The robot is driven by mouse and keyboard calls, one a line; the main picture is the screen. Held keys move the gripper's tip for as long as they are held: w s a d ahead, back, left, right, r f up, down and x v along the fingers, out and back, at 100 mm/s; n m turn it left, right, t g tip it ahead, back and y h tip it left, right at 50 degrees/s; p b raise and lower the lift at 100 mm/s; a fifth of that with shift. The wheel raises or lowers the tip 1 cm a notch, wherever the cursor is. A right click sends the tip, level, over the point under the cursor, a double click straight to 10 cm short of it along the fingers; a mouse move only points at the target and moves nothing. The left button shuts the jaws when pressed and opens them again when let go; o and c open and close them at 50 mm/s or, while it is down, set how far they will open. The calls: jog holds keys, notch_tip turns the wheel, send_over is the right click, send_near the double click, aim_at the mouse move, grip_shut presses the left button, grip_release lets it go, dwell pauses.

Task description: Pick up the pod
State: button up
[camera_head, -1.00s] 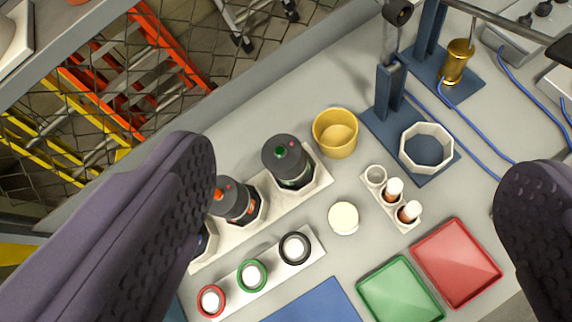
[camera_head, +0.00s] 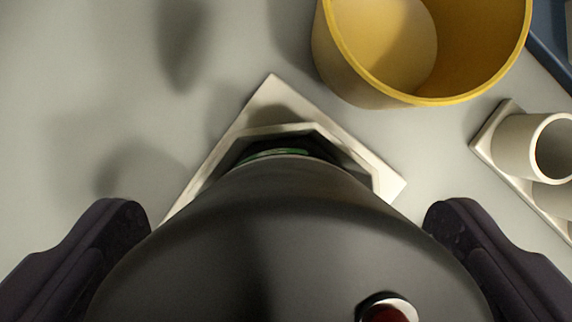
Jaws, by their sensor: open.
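The pod (camera_head: 280,235) is a large dark grey cylinder that fills the lower middle of the view, seen close from above. Its base sits in an angular pale holder (camera_head: 270,100), with a green band showing low in the opening. A dark red round spot in a pale ring shows on its top at the bottom edge. My gripper (camera_head: 287,215) is open, with one dark finger on each side of the pod. I cannot tell whether either finger touches it. The pod's near side is out of frame.
A yellow cup (camera_head: 350,70) stands just beyond the pod to the upper right, close to the holder. A pale rack with round tubes (camera_head: 515,150) is at the right. A blue edge shows in the upper right corner. The grey bench (camera_head: 70,80) at upper left is bare.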

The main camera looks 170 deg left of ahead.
jog(key=shift+w+f, duration=0.2)
jog(key=shift+f, duration=0.25)
jog(key=shift+r, duration=0.1)
jog(key=c, duration=1.6)
notch_tip(320, 180, up, 10)
jog(key=p, duration=0.2)
jog(key=shift+p, duration=0.35)
